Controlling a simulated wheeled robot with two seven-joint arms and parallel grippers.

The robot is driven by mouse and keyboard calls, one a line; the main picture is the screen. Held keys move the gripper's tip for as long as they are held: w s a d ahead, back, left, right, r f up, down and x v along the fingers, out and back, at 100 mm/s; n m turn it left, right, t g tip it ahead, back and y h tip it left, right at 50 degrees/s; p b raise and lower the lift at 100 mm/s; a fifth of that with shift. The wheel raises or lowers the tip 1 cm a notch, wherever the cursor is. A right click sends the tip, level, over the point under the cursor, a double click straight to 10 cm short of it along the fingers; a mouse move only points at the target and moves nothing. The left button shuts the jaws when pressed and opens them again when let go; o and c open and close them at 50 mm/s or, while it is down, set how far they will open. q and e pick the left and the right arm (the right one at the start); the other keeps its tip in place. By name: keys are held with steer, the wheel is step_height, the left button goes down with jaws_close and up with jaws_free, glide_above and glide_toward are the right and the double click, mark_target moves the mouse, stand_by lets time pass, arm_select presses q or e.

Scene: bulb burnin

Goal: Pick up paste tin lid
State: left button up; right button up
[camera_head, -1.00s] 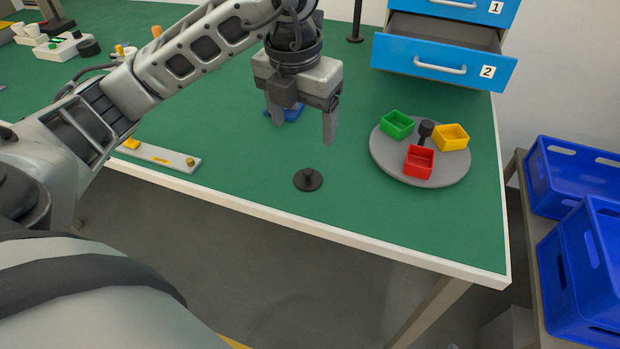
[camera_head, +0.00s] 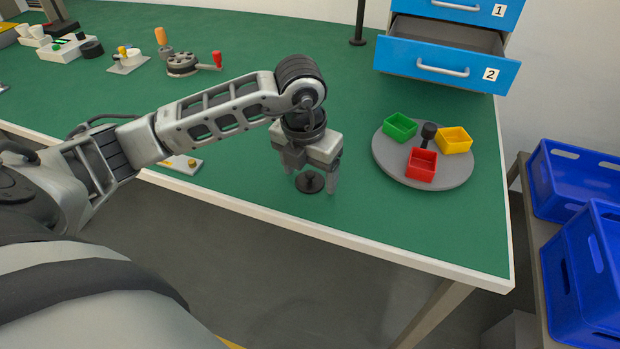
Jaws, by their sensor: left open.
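The paste tin lid (camera_head: 309,184) is a small dark round disc with a raised knob. It lies on the green table (camera_head: 255,195) near the front edge. My left gripper (camera_head: 311,185) is open and points down at the lid, with its right finger beside the lid's right side. I cannot tell whether the fingers touch the lid. My right gripper is not in view.
A grey round turntable (camera_head: 455,178) with green, yellow and red bins stands to the right. Behind it is a blue drawer unit (camera_head: 440,68) with drawer 2 open. A crank device (camera_head: 183,64) stands at the back left. Blue crates (camera_head: 575,190) are off the table's right side.

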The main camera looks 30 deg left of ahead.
arm_select(q)
steer(key=c, duration=1)
steer(key=shift+c, duration=0.2)
steer(key=shift+r, duration=0.15)
